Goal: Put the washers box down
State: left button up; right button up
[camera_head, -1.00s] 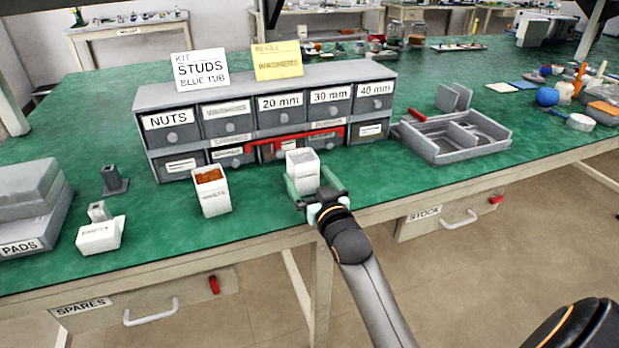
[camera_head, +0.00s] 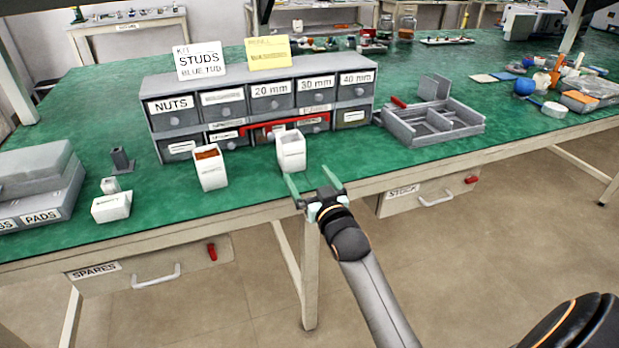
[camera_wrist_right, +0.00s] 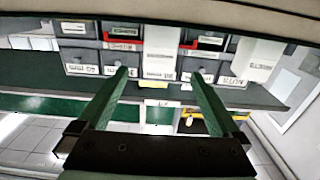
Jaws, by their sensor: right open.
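A white open-topped box (camera_head: 292,153) stands upright on the green bench top near the front edge, in front of the drawer cabinet (camera_head: 143,118). I take it for the washers box; its label is not readable now. It also shows in the right wrist view (camera_wrist_right: 159,55), beyond the fingers. My right gripper (camera_head: 309,178) is open and empty, just in front of the box and apart from it. The right wrist view shows the green fingers (camera_wrist_right: 159,85) spread with nothing between them. My left gripper is not in view.
A second white box with orange-brown contents (camera_head: 209,168) stands to the left. A small white box (camera_head: 111,207) is farther left, by grey pads (camera_head: 40,180). A grey divided tray (camera_head: 432,124) is to the right. A red bar (camera_head: 258,127) crosses the cabinet front.

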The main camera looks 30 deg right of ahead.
jog(key=shift+s, duration=0.15)
jog(key=s+a+f+n+g+y, duration=0.2)
jog(key=s+a+f, duration=0.4)
jog(key=f, duration=0.2)
jog(key=s+a+f+n+g+y, duration=0.2)
jog(key=s+a+f+g+y, duration=0.1)
jog(key=s+a+f, duration=0.5)
jog(key=s+a+f+g+y, duration=0.1)
jog(key=s+a+f, duration=0.2)
jog(key=s, duration=0.3)
jog(key=s+a+f+n+g+y, duration=0.1)
jog(key=s+a+f+g, duration=0.1)
jog(key=s, duration=0.5)
notch_tip(320, 180, down, 3)
jog(key=shift+a+r+g, duration=0.1)
jog(key=shift+a+g, duration=0.2)
jog(key=shift+a, duration=0.35)
